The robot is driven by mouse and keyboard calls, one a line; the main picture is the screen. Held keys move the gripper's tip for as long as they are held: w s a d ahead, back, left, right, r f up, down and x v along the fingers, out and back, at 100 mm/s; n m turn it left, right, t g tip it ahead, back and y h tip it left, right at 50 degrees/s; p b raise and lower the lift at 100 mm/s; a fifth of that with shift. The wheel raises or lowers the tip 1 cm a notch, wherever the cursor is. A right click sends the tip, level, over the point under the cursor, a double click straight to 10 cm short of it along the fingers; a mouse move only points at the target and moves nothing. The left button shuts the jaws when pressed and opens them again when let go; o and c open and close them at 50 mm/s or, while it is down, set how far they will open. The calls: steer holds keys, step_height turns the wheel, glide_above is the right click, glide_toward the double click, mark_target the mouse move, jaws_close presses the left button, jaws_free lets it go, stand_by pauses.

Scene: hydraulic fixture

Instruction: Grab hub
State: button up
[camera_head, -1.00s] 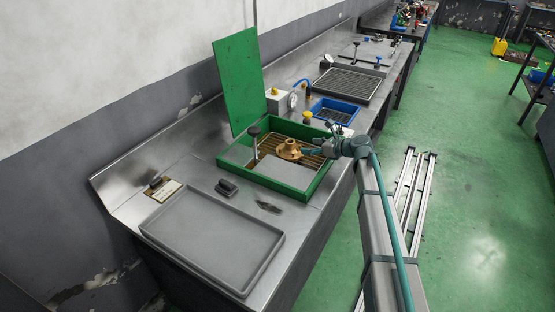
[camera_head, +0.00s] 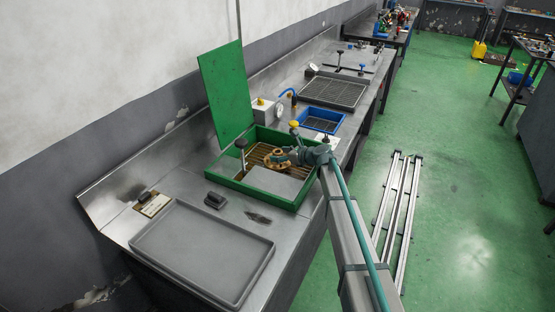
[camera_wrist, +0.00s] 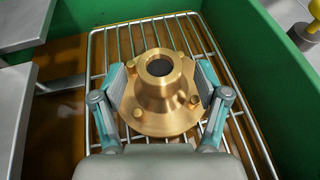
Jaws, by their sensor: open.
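The hub (camera_wrist: 160,95) is a brass-coloured flanged part with a raised neck, a dark bore and several small bolts or studs on its flange. It sits on a wire rack (camera_wrist: 130,42) inside the green box (camera_head: 282,201). The hub also shows in the head view (camera_head: 277,161). My gripper (camera_wrist: 162,88) is open, with one finger on each side of the hub. The pads are close to the flange edges; I cannot tell whether they touch. In the head view my gripper (camera_head: 289,156) reaches into the box from the right.
The green lid (camera_head: 225,90) stands upright behind the box. A grey plate (camera_head: 273,183) covers part of the box's front. A grey tray (camera_head: 190,250) lies in front, a blue tray (camera_head: 322,122) beyond. A black-knobbed post (camera_head: 241,146) stands at the box's left.

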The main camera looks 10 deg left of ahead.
steer(key=shift+w+a+f, duration=0.2)
steer(key=shift+w+a, duration=0.1)
steer(key=shift+a, duration=0.25)
jaws_close()
steer(key=shift+r, duration=0.1)
